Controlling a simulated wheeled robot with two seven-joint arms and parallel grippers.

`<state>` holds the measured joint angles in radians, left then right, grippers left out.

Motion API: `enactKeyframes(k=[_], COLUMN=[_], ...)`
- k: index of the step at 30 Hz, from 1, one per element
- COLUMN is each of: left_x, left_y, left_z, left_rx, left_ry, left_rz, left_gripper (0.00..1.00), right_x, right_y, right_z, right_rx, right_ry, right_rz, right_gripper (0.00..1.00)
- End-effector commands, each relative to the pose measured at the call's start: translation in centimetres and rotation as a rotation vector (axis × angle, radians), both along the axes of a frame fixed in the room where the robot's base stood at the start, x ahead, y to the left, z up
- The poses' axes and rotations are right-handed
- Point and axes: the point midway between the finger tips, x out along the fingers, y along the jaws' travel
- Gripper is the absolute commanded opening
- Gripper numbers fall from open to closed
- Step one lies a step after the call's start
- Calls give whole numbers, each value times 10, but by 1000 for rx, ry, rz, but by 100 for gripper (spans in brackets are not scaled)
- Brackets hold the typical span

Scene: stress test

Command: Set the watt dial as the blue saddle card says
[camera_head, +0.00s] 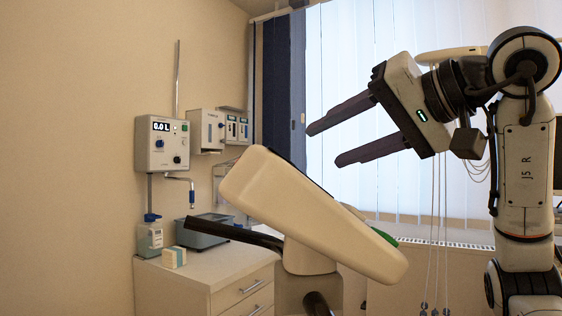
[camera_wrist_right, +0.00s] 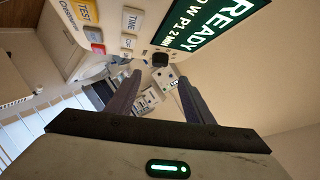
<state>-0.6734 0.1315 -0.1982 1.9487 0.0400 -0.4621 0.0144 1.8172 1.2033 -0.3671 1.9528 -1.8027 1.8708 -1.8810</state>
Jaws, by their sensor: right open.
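In the right wrist view a console face (camera_wrist_right: 115,35) hangs close in front, with a green display (camera_wrist_right: 215,22) reading "READY" and "0 W P1 2 M", and buttons including TEST and TIME. A black knob (camera_wrist_right: 160,60) sits at its edge, just ahead of my fingertips; it looks like the watt dial. In the head view a long pale housing (camera_head: 300,205) with a green edge stands tilted, apparently this console from behind. My right gripper (camera_head: 322,145) is open and empty, above the housing. It also shows in the wrist view (camera_wrist_right: 159,82). The blue saddle card and my left gripper are not in view.
Dark handlebar-like bars (camera_head: 232,232) stick out left of the housing. A wall unit (camera_head: 162,142) reading 0.0 L hangs at the left. Below it a drawer cabinet (camera_head: 205,275) bears a grey tray (camera_head: 200,236) and a bottle (camera_head: 149,236). Cords (camera_head: 436,220) hang by the blinds.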

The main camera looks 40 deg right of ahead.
Motion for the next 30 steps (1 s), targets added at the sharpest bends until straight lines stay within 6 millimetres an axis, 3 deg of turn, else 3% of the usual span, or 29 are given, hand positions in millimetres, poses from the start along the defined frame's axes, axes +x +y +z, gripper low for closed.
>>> enactKeyframes(k=[6, 15, 27, 30], left_x=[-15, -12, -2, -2], left_y=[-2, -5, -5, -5], left_z=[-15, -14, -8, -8], left_rx=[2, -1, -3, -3], left_ry=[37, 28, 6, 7], left_rz=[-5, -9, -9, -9], left_gripper=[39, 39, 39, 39], right_x=[38, 81, 90, 89], right_y=[1, 0, 0, 0], right_z=[-15, -26, -28, -28], right_rx=[0, -1, -1, -1], right_ry=[8, 4, 1, 1], right_rz=[2, 1, 0, 0], right_gripper=[47, 47, 47, 32])
